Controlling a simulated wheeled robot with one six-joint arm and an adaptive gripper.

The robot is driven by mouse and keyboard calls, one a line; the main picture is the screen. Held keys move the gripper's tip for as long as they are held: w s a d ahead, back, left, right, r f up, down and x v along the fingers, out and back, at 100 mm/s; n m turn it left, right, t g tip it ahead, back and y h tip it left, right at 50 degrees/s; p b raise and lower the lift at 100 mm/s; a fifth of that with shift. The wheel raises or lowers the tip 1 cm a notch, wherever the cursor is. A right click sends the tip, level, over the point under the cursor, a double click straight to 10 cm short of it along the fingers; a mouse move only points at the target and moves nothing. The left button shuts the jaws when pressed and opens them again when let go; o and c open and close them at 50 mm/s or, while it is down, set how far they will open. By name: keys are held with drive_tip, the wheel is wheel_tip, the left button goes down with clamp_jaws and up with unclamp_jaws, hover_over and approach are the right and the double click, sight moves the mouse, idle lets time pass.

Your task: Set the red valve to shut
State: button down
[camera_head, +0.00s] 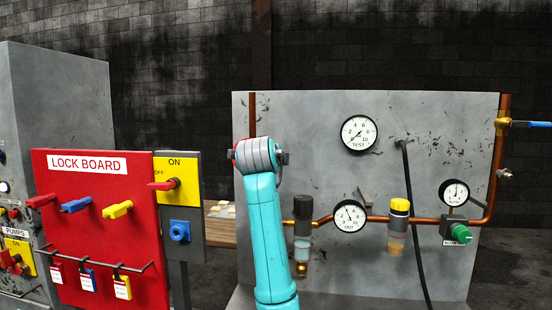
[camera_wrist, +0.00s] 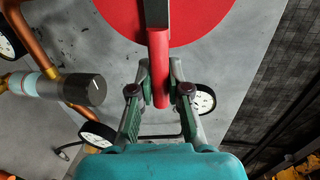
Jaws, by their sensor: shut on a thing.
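The red valve shows in the wrist view as a large red disc (camera_wrist: 208,18) at the top, with a bar in front of it and a red handle (camera_wrist: 158,60) pointing down the picture. My gripper (camera_wrist: 160,90) is shut on the lower part of this red handle, one finger on each side. In the head view my teal arm rises in front of the grey panel (camera_head: 300,120) and hides the valve and my fingers. A small red edge shows left of my wrist there, but I cannot tell what it is. No shut mark for the valve is readable.
The panel carries a TEST gauge (camera_head: 359,134), an OUT gauge (camera_head: 349,216), copper pipe (camera_head: 378,218), a yellow-capped unit (camera_head: 398,225) and a green knob (camera_head: 461,232). A black-knobbed unit (camera_wrist: 85,90) is near my fingers. The red lock board (camera_head: 95,225) stands left of my arm.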

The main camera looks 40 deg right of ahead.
drive_tip(key=shift+f, duration=0.1)
drive_tip(key=c, duration=1.1)
unclamp_jaws()
drive_tip(key=shift+a, duration=0.1)
drive_tip(key=v, duration=1.2)
